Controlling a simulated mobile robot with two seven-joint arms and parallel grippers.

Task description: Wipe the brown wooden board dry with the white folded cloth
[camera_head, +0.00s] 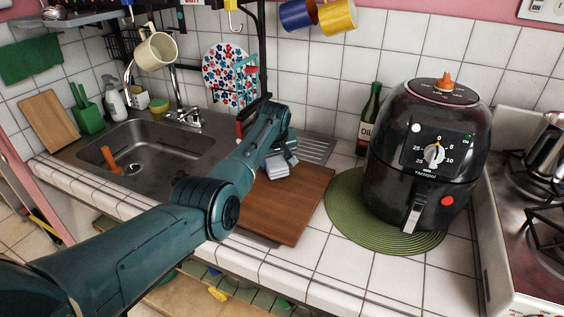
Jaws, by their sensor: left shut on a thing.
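The brown wooden board (290,208) lies on the white tiled counter, right of the sink. The white folded cloth (277,168) is at the board's far left part, under my left gripper (281,155). My left gripper is shut on the cloth, and its arm reaches in from the lower left across the board's left side. The arm hides part of the board's left edge. I cannot tell whether the cloth touches the board. My right gripper is not in view.
A black air fryer (430,150) stands on a green round mat (350,228) close right of the board. A dark oil bottle (370,118) stands behind. The metal sink (150,150) is at the left. The stove (540,225) is at the far right.

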